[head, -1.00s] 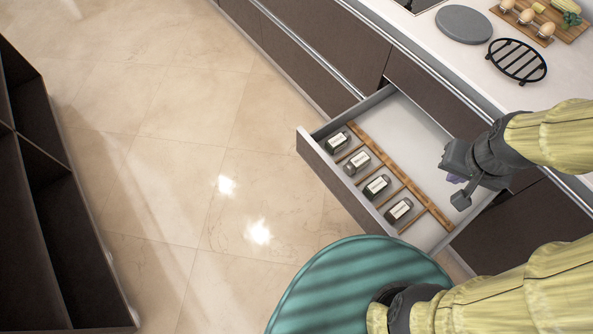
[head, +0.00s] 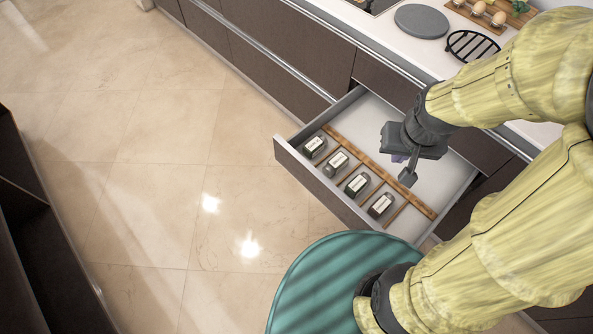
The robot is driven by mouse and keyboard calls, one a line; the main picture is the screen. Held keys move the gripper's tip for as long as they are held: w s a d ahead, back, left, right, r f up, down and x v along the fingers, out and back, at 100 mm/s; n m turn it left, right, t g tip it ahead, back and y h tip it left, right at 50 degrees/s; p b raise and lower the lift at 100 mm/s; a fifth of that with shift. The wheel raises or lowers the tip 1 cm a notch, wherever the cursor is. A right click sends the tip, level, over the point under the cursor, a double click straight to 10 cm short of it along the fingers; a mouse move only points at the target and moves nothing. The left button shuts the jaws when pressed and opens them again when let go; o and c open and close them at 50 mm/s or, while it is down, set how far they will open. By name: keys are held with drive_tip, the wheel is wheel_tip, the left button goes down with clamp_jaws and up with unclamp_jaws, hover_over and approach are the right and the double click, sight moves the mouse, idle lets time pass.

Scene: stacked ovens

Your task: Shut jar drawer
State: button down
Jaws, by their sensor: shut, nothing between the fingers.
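The jar drawer (head: 327,192) is pulled well out from the dark cabinet in the head view. Several small dark jars with white labels, such as the nearest jar (head: 381,204), lie in a row behind its front panel. A wooden divider (head: 372,166) runs beside them, and the back part of the drawer is empty. My gripper (head: 402,165) is shut and empty. In the picture it overlaps the drawer's inside near the divider; its height above the drawer is hard to tell. My forearm hides part of the drawer's back right side.
The white counter (head: 375,42) above holds a grey round board (head: 421,20), a black rack (head: 470,45) and a board with eggs (head: 478,13). A dark shelf unit (head: 30,240) stands at left. The tiled floor (head: 170,150) between is clear.

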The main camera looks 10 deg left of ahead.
drive_tip(key=a+f+n+g+h+b, duration=0.1)
drive_tip(key=a+f+n+h+b, duration=0.55)
drive_tip(key=f, duration=0.45)
drive_tip(key=a+f+n+g+h+b, duration=0.1)
drive_tip(key=a+f+n+h+b, duration=0.3)
drive_tip(key=a+f+n, duration=0.55)
drive_tip(key=s+a+f+n+t+b, duration=0.2)
drive_tip(key=a+f+n+t+b, duration=0.6)
drive_tip(key=a, duration=0.7)
wheel_tip(320, 180, down, 2)
drive_tip(key=n+t, duration=0.4)
drive_tip(key=t, duration=0.1)
drive_tip(key=shift+a+n+t, duration=0.3)
drive_tip(key=shift+a, duration=0.05)
drive_tip(key=shift+w+d+h, duration=0.1)
drive_tip(key=shift+h, duration=0.15)
drive_tip(key=b, duration=0.3)
approach(303, 166)
drive_tip(key=x, duration=0.5)
drive_tip(key=shift+w+d+r, duration=0.1)
drive_tip(key=shift+d, duration=0.2)
drive_tip(key=shift+w+d+r, duration=0.1)
drive_tip(key=shift+w+d, duration=0.3)
drive_tip(key=shift+w, duration=0.2)
